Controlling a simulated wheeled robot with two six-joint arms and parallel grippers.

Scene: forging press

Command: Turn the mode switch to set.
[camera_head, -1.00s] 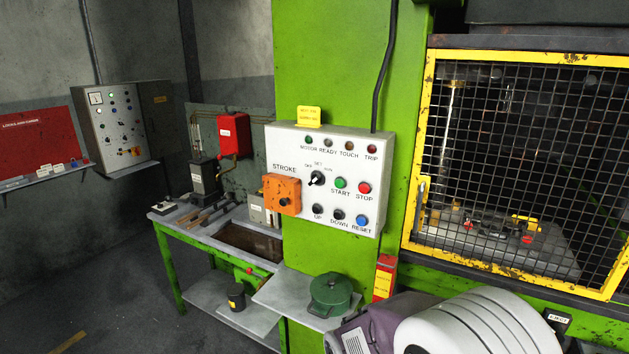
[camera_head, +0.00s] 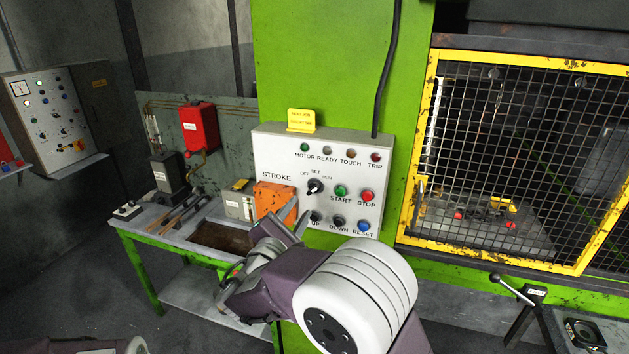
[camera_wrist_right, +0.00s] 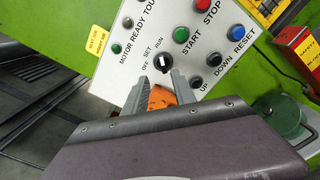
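The mode switch is a black knob (camera_head: 315,187) with a white mark on the light grey control panel (camera_head: 262,150), among the labels OFF, SET and RUN. It shows also in the right wrist view (camera_wrist_right: 163,64); I cannot tell surely which label it points at. My right gripper (camera_head: 297,211) is in front of the panel, just below and left of the knob, overlapping the orange STROKE box (camera_head: 272,197). In the right wrist view its two fingers (camera_wrist_right: 158,76) are apart, with the knob just beyond their tips and nothing held. My left gripper is out of view.
Green START (camera_head: 340,191) and red STOP (camera_head: 367,197) buttons sit right of the knob. UP, DOWN (camera_head: 338,221) and blue RESET (camera_head: 363,227) are below. A green pot (camera_wrist_right: 280,117) shows at right in the wrist view. The yellow-framed mesh guard (camera_head: 409,180) stands right of the panel.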

